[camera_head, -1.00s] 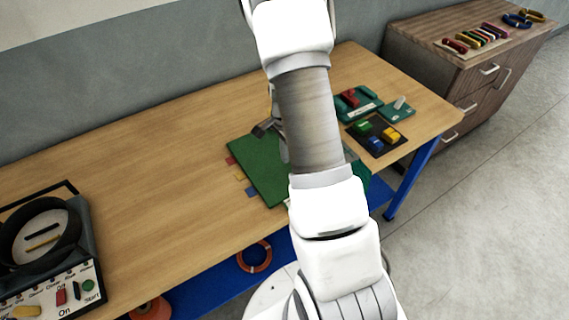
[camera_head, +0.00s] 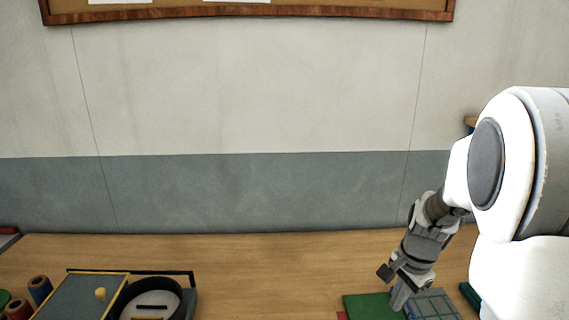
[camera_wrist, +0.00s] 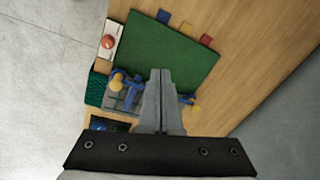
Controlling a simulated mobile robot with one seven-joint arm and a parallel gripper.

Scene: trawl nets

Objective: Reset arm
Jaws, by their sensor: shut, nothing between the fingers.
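My gripper (camera_head: 398,298) is at the lower right of the head view, with my white arm links to its right. It points down at the table over the green board (camera_head: 368,308). In the wrist view my gripper (camera_wrist: 160,72) has its two grey fingers together with nothing between them. The fingers cover part of the green board (camera_wrist: 190,52) in that view. I cannot tell the exact gap between the fingertips and the board.
A grey grid (camera_wrist: 118,100) with blue and yellow pieces lies by the fingers. A white card with a red round piece (camera_wrist: 108,41) is at the board's edge. A black ring (camera_head: 122,297) and a yellow-edged box (camera_head: 75,300) stand left. The middle tabletop (camera_head: 270,265) is clear.

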